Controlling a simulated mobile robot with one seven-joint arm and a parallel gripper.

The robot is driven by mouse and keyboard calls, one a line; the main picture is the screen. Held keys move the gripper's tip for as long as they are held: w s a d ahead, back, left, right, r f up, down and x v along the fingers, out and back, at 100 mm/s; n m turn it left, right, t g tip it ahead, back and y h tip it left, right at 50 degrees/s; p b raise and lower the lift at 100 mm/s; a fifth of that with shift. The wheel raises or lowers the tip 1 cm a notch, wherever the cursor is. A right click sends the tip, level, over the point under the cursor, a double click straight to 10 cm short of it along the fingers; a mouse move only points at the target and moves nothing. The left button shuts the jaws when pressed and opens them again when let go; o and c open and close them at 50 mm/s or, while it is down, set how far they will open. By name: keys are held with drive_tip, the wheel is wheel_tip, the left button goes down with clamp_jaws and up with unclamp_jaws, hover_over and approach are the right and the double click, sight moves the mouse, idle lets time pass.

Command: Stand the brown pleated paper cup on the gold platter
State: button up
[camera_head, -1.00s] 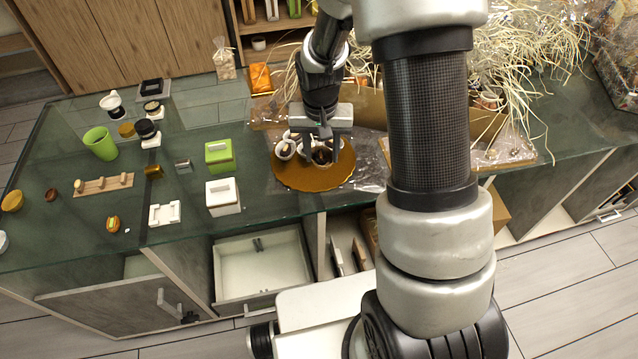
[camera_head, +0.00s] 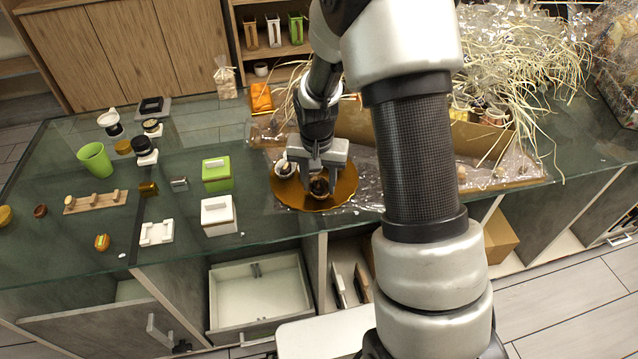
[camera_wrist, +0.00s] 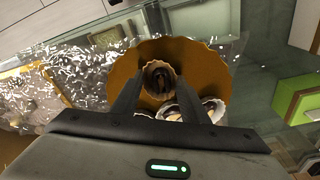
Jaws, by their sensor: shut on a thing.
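The gold platter (camera_head: 287,192) lies on the glass counter, under my gripper. It fills the middle of the wrist view (camera_wrist: 207,68). My gripper (camera_head: 320,177) points down over the platter and is shut on the brown pleated paper cup (camera_head: 319,187). In the wrist view the cup (camera_wrist: 159,79) sits upright between the fingertips, its pleated rim open towards the camera and something dark inside. I cannot tell whether its base touches the platter. Paler cups with dark contents (camera_head: 285,169) stand on the platter beside it, partly hidden by my gripper.
Left of the platter are a white box (camera_head: 218,217), a green box (camera_head: 216,175) and a green cup (camera_head: 96,160). Clear crinkled wrap (camera_head: 368,190) lies around the platter. A cardboard tray (camera_head: 360,125) with pale straw is behind and right.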

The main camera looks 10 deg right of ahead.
drive_tip(key=shift+f, duration=0.1)
drive_tip(key=shift+f, duration=0.15)
drive_tip(key=o, duration=1)
drive_tip(key=shift+r, duration=0.2)
